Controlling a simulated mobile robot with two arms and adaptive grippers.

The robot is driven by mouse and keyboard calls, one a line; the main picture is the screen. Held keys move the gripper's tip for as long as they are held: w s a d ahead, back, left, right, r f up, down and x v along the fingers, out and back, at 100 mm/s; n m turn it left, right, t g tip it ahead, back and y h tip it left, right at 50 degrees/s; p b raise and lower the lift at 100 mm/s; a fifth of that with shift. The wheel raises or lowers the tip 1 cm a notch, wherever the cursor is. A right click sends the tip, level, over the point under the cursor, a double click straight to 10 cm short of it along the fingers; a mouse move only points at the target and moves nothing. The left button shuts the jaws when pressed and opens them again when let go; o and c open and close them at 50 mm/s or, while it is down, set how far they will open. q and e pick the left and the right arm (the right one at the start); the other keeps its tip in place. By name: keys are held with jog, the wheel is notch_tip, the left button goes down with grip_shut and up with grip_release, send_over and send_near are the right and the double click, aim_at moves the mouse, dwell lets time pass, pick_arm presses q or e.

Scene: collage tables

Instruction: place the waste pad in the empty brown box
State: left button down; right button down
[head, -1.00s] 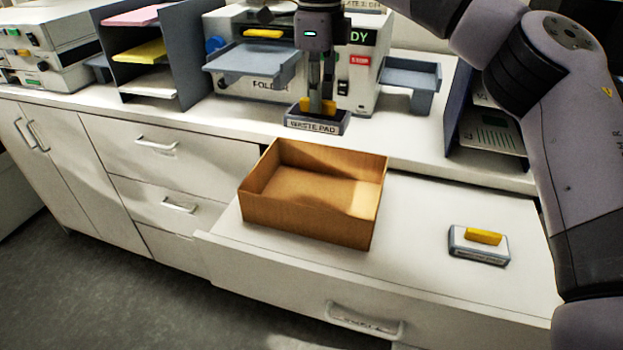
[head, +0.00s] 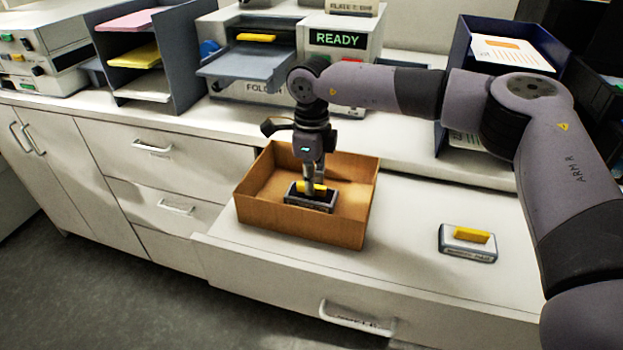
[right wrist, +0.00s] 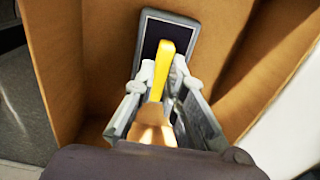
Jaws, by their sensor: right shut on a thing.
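The waste pad (head: 311,203) is a small dark block with a grey rim and a yellow handle. My right gripper (head: 314,188) is shut on its yellow handle. The pad is inside the brown box (head: 349,231), near the middle, below the rim; I cannot tell if it touches the floor. In the right wrist view the fingers (right wrist: 165,82) pinch the yellow handle, with the dark pad (right wrist: 168,35) beyond and the brown box wall (right wrist: 105,40) around it. My left gripper is not in view.
A second block with a yellow handle (head: 468,243) lies at the drawer's right. The folder machine (head: 340,60) and paper trays (head: 150,60) stand behind on the counter.

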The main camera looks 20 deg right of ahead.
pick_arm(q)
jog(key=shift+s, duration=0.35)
pick_arm(e)
jog(key=shift+f, duration=0.1)
jog(key=shift+f, duration=0.1)
jog(key=c, duration=1.7)
grip_release()
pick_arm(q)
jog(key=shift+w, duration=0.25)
pick_arm(e)
jog(key=shift+o, duration=0.2)
jog(key=shift+r, duration=0.45)
pick_arm(q)
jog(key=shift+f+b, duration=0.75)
jog(key=shift+b, duration=0.05)
pick_arm(e)
notch_tip(320, 180, up, 11)
jog(key=shift+r, duration=0.2)
